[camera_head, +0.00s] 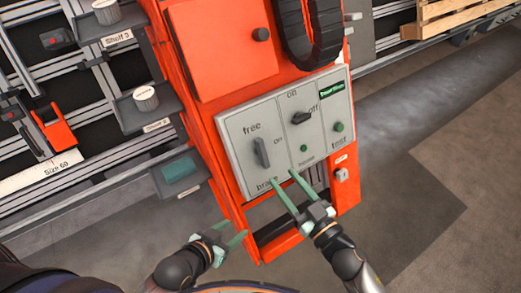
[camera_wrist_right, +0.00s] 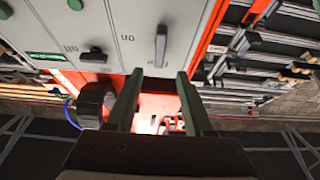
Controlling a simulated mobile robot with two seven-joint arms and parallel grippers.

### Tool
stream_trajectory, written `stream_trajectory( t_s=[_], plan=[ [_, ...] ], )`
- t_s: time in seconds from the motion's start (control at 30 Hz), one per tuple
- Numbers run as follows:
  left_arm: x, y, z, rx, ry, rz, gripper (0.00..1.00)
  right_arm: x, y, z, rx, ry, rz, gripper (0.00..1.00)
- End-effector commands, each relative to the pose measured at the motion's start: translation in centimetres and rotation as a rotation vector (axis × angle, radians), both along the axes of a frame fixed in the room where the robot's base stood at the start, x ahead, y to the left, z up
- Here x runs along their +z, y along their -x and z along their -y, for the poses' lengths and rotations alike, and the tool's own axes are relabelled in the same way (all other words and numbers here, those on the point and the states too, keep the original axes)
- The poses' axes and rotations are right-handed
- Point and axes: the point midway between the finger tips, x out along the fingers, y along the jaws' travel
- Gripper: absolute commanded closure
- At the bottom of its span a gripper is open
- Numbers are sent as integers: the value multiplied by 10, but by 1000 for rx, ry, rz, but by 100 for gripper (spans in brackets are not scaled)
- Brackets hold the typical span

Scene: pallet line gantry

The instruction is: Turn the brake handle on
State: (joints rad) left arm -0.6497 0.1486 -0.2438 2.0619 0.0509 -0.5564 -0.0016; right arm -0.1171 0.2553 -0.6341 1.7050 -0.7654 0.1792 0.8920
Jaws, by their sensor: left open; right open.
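The brake handle (camera_head: 262,152) is a grey lever on the left part of the light grey control panel (camera_head: 232,135). It stands nearly upright, between the word "free" above and a partly covered word starting "bra" below. It also shows in the right wrist view (camera_wrist_right: 161,46), beyond the fingertips. My right gripper (camera_head: 284,178) is open and empty, its fingers pointing at the panel's lower edge, below the handle; no contact with the handle shows. My left gripper (camera_head: 235,232) is open and empty, lower left, near the red cabinet's lower corner.
A black on/off switch (camera_head: 301,117) and green buttons (camera_head: 338,127) sit right of the handle. The red cabinet (camera_head: 215,50) carries the panel. Shelves with white-topped pots (camera_head: 146,98) stand left, and a wooden pallet (camera_head: 450,18) lies upper right. The floor at right is clear.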

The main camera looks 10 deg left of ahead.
Motion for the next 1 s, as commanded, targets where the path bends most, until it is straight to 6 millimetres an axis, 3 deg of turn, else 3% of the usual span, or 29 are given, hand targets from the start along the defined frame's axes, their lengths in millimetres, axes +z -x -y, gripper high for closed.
stream_trajectory(
  t_s=[0.3, 0.5, 0.93, 1.0],
  plan=[
    [-11, 3, -2, 2, -3, -6, 43, 0, -48, -47, -1, -1, 3, 48],
    [-16, 5, -4, 6, -6, -11, 43, 0, -66, -67, -1, -1, 1, 48],
    [-17, 6, -6, 8, -9, -12, 43, 0, -73, -73, -2, 0, 0, 48],
    [-17, 5, -6, 8, -8, -11, 43, 0, -73, -73, -2, 0, 0, 55]
  ],
)
